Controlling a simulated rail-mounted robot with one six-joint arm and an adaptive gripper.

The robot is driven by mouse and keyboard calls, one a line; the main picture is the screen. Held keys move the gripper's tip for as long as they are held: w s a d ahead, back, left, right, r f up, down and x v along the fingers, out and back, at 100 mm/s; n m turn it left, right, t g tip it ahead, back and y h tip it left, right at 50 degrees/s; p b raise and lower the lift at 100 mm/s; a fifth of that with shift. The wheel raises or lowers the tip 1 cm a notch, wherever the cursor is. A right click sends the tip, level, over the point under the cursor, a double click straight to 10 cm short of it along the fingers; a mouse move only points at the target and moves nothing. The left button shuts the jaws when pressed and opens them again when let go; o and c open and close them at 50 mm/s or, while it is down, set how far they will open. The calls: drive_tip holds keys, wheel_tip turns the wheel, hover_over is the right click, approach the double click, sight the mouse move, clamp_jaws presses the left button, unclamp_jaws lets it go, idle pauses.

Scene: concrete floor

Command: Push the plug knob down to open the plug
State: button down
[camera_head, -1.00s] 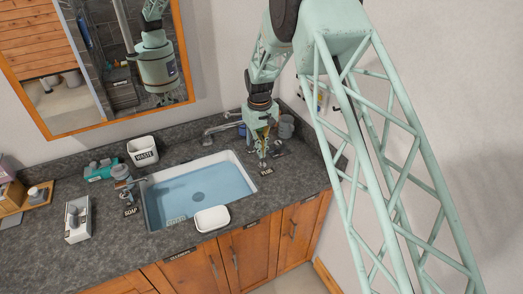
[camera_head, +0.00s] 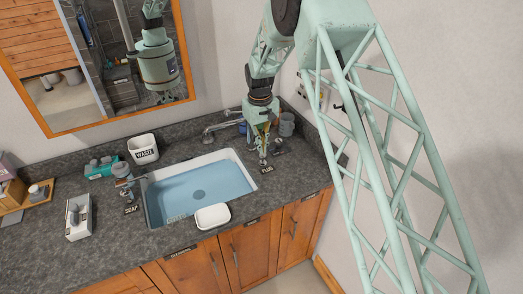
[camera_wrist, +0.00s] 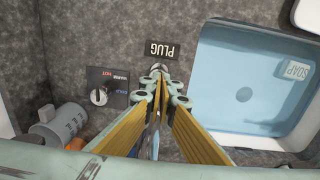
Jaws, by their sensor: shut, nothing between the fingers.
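The plug knob (camera_wrist: 159,67) is a small metallic piece beside the black "PLUG" label (camera_wrist: 161,50) on the counter. The label also shows in the head view (camera_head: 266,169), right of the sink. My gripper (camera_wrist: 160,88) is shut and empty, with its fingertips over the knob and hiding part of it. In the head view my gripper (camera_head: 262,153) points down at the counter beside the sink's right edge. I cannot tell whether the tips touch the knob. The sink (camera_head: 238,158) holds blue water, with a dark round drain (camera_head: 199,195) at its bottom.
A temperature dial (camera_wrist: 99,96) and a grey cup (camera_wrist: 62,122) stand beside the knob. A faucet (camera_head: 222,126) is behind the sink. A white dish (camera_head: 212,217) sits at the sink's front edge. A waste bin (camera_head: 143,149) and soap dispenser (camera_head: 122,172) stand left.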

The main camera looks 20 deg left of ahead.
sight(261, 156)
wheel_tip(261, 156, up, 12)
drive_tip(key=shift+s+f+b, duration=0.15)
drive_tip(key=shift+s+b, duration=0.1)
drive_tip(key=shift+b, duration=0.05)
drive_tip(key=shift+a, duration=0.1)
idle(0.4)
